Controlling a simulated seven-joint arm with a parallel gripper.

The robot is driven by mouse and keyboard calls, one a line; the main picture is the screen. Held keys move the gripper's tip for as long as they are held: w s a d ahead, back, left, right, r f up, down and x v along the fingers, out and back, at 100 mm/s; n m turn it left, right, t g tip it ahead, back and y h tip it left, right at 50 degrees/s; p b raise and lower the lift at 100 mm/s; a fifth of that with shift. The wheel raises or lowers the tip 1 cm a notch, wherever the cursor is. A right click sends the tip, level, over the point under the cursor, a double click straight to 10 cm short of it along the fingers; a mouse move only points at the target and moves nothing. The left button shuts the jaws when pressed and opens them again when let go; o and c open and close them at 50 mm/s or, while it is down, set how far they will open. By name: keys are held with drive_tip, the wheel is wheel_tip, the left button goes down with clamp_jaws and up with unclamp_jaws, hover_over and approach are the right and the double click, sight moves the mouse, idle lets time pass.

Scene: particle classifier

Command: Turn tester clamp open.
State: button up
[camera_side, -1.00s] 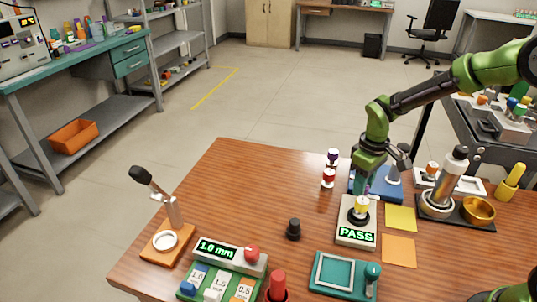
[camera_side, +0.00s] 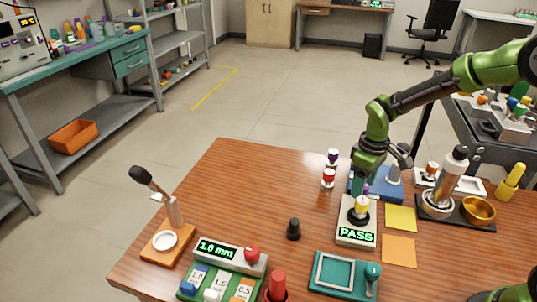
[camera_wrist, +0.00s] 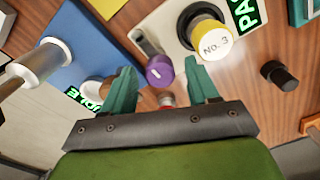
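The white tester (camera_side: 356,213) stands on the wooden table with its green display reading PASS. A yellow-topped vial marked No. 3 (camera_wrist: 209,38) stands upright in the tester's dark round seat; it also shows in the side view (camera_side: 361,207).
A black knob (camera_side: 293,229) stands to the left. Yellow (camera_side: 401,218) and orange (camera_side: 399,251) pads lie right.

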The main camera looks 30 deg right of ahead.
sight(366, 189)
wheel_tip(366, 189, up, 17)
idle(0.6)
drive_tip(key=shift+f, duration=0.1)
drive_tip(key=s+a+r+m+t+y, duration=0.1)
drive_tip(key=s+m+t, duration=0.2)
drive_tip(key=s, duration=0.5)
drive_tip(key=s+a+m+t+y, duration=0.1)
drive_tip(key=s+m+t, duration=0.3)
drive_tip(key=s, duration=0.5)
drive_tip(key=shift+s+a+r+m, duration=0.3)
drive_tip(key=shift+a+r+m, duration=0.1)
drive_tip(key=shift+a, duration=0.4)
